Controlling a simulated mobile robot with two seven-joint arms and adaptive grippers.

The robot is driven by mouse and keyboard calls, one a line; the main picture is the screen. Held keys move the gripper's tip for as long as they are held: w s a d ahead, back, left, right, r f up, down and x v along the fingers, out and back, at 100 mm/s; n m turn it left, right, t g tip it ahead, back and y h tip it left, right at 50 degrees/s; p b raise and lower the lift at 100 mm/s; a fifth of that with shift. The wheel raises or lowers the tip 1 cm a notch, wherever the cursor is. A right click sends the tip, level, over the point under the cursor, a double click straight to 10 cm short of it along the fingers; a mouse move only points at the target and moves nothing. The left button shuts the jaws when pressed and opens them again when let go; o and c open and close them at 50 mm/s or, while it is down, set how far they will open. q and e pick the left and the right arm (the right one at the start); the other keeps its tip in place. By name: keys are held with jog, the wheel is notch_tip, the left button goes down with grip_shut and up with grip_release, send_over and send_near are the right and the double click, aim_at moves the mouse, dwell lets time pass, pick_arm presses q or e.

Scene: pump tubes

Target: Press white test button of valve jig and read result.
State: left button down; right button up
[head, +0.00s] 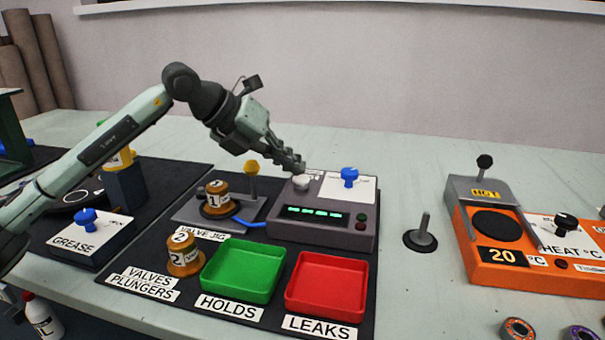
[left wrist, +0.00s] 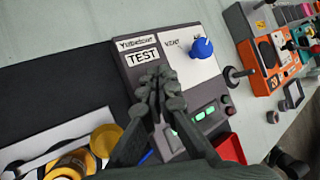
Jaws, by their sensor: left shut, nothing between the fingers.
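The grey tester box (head: 336,237) has a white test button (head: 301,183) on its top left and a display (head: 314,213) with green dashes. My left gripper (head: 300,168) is shut and empty, its fingertips just above the button; I cannot tell if they touch it. In the left wrist view the gripper (left wrist: 159,76) is over the box beside the TEST label (left wrist: 143,57), and its fingers hide the button. The valve jig (head: 185,213) holds a brown valve marked 1 (head: 216,196). A blue tube (head: 248,223) runs from it to the box. My right gripper is not in view.
A blue knob (head: 349,177) stands on the box's top right. A brown valve marked 2 (head: 183,257), a green HOLDS tray (head: 243,272) and a red LEAKS tray (head: 327,287) are in front. An orange heater (head: 500,262) stands right. Both trays look empty.

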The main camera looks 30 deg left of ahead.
aim_at(292, 188)
pick_arm(q)
jog(key=shift+f, duration=0.15)
dwell(0.4)
jog(key=shift+f+b, duration=0.35)
jog(key=shift+b, duration=0.1)
jog(key=shift+r+p, duration=0.35)
jog(key=shift+r, duration=0.1)
notch_tip(292, 188, up, 6)
jog(key=p, duration=0.5)
dwell(1.0)
